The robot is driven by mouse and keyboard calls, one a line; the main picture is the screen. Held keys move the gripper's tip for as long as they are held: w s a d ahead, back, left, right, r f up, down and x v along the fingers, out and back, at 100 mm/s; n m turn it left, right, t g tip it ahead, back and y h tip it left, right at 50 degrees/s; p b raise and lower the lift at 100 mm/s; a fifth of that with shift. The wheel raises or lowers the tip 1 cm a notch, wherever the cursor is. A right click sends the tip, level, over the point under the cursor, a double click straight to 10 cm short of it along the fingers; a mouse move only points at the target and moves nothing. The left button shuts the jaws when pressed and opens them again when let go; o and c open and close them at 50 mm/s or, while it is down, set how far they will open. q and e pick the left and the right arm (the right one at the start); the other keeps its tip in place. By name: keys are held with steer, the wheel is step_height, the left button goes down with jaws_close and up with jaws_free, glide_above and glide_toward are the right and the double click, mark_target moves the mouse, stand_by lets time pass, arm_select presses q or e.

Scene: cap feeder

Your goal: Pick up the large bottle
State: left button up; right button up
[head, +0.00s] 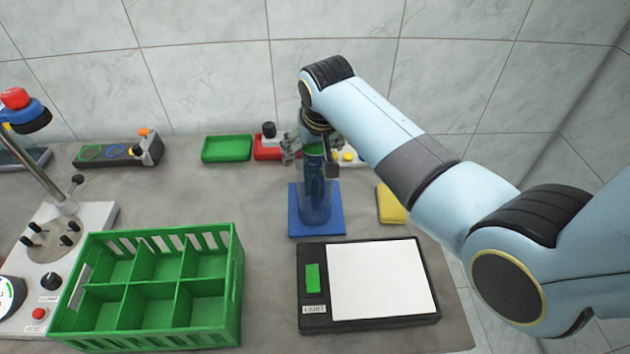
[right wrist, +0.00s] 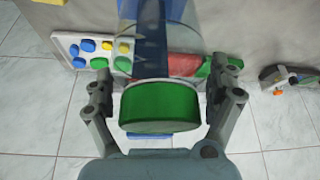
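The large bottle (head: 315,200) is see-through blue with a green cap and stands upright on a blue mat (head: 332,227) in the head view. The right wrist view looks at its green cap (right wrist: 160,106), with the blue body (right wrist: 150,40) beyond. My right gripper (head: 311,152) is at the top of the bottle. In the right wrist view its two fingers (right wrist: 165,92) stand on either side of the cap, with a small gap showing at each side, so it looks open. My left gripper is not in view.
A capping stand (head: 60,215) is at the left. A yellow pad (head: 390,205) lies right of the mat.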

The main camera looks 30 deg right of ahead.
steer(key=c, duration=1.1)
steer(key=shift+w, duration=0.1)
steer(key=shift+c, duration=1)
steer(key=shift+r, duration=0.2)
